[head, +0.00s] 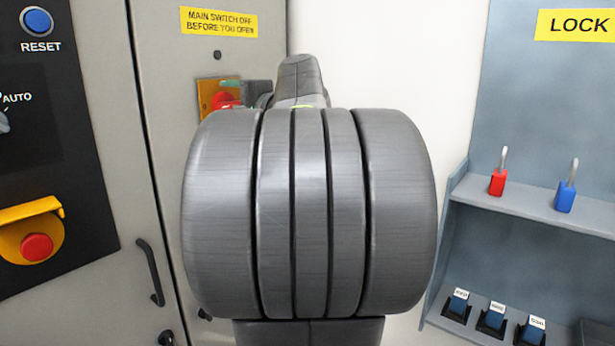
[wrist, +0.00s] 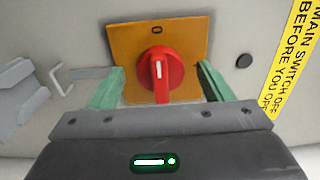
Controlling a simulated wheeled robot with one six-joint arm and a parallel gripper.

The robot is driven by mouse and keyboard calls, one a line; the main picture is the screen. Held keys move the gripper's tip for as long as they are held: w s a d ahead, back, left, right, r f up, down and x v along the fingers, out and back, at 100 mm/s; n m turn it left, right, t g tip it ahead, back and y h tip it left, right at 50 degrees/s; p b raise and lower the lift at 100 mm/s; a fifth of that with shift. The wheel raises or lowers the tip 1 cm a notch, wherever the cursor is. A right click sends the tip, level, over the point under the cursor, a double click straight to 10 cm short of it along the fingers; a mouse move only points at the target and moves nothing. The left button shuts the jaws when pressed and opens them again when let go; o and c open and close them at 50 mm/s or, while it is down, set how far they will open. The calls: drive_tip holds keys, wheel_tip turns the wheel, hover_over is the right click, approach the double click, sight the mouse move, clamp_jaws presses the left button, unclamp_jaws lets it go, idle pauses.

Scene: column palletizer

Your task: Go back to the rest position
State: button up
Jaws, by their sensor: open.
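My gripper (wrist: 160,71) is open in the wrist view. Its green fingers stand on either side of the red rotary knob (wrist: 157,72), with visible gaps between fingers and knob in the picture. The knob sits on an orange-yellow plate (wrist: 187,32), and its white mark is upright in this view. In the head view my arm fills the middle and hides most of the gripper. The red knob (head: 224,100) and the plate (head: 206,87) show partly there, just left of my arm.
The grey cabinet door has a black handle (head: 150,272) and a yellow warning label (head: 219,22). A control panel with a red emergency button (head: 37,247) is at left. At right, a shelf (head: 530,208) holds a red padlock (head: 498,182) and a blue padlock (head: 566,198).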

drive_tip(key=shift+w+a, duration=0.3)
drive_tip(key=shift+a, duration=0.1)
drive_tip(key=v, duration=1.4)
drive_tip(key=x, duration=1.4)
drive_tip(key=shift+a, duration=0.1)
drive_tip(key=shift+w+r+m+p, duration=0.1)
drive_tip(key=shift+r+m+p, duration=0.2)
drive_tip(key=shift+p, duration=0.4)
drive_tip(key=shift+m+p, duration=0.7)
drive_tip(key=shift+p, duration=0.15)
drive_tip(key=m+p, duration=0.6)
drive_tip(key=p, duration=0.1)
drive_tip(key=shift+d+r+p, duration=0.15)
drive_tip(key=shift+d+p, duration=0.05)
drive_tip(key=shift+p, duration=0.1)
drive_tip(key=m+p, duration=0.6)
drive_tip(key=p, duration=0.3)
drive_tip(key=shift+m, duration=0.4)
drive_tip(key=shift+w+d+m+p, duration=0.1)
drive_tip(key=shift+m+p, duration=0.8)
drive_tip(key=shift+p, duration=0.2)
